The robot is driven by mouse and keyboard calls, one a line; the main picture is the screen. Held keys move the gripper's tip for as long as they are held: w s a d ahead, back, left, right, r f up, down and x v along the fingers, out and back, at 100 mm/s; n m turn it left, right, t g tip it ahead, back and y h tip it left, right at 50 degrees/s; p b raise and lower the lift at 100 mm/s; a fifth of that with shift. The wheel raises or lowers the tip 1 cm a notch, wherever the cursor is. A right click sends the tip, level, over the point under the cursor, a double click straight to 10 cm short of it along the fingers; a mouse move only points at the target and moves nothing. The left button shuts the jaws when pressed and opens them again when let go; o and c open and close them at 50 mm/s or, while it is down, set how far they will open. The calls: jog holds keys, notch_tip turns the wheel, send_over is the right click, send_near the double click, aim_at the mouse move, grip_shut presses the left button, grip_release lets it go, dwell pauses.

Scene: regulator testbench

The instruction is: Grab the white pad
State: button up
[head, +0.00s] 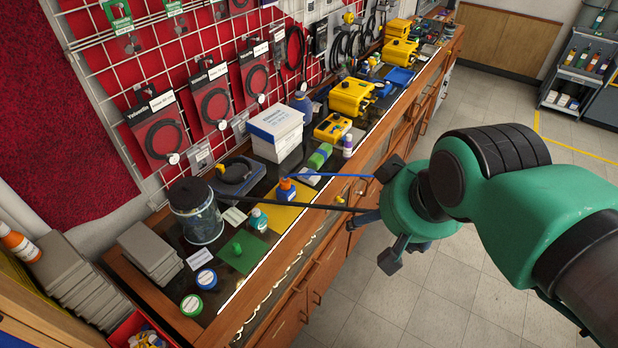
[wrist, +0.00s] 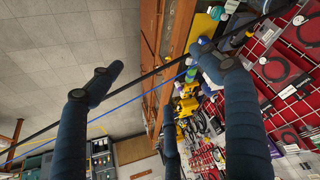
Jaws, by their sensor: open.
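My gripper (head: 380,215) hangs over the floor to the right of the counter, open and empty, clear of the counter items. Several flat white pieces lie on the counter: one (head: 234,216) right of the dark-lidded jar, one (head: 199,259) with print near the jar's base, and one (head: 309,177) beside the green block. I cannot tell which is the white pad. In the wrist view none can be made out clearly.
A black and a blue thin line cross above the counter. The tiled floor (head: 420,300) is clear.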

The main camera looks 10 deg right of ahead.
jog(key=w+r+n+g+p, duration=0.25)
jog(key=w+r+n, duration=0.2)
jog(key=w, duration=1.05)
jog(key=w+f+n+g+p, duration=0.1)
jog(key=w+f+n+p, duration=0.2)
jog(key=w, duration=1.5)
jog(key=w+f+n+g+y+p, duration=0.1)
jog(key=w+f+n+g+p, duration=0.15)
jog(key=w+f, duration=0.95)
jog(key=w+f+n+p, duration=0.3)
jog(key=w+f, duration=0.8)
jog(key=f, duration=0.5)
jog(key=shift+w+n+g+y, duration=0.15)
jog(key=shift+n+g+y, duration=0.2)
jog(key=shift+n, duration=0.25)
send_over(309, 174)
jog(key=shift+w+d+f+p, duration=0.1)
jog(key=shift+d+f, duration=0.05)
jog(key=shift+f, duration=1.25)
jog(key=shift+w+d+f+p, duration=0.1)
jog(key=shift+w+f+p, duration=0.05)
jog(key=shift+f, duration=1.25)
jog(key=shift+w+d+f+p, duration=0.1)
jog(key=shift+d+f, duration=0.05)
jog(key=shift+f, duration=1.25)
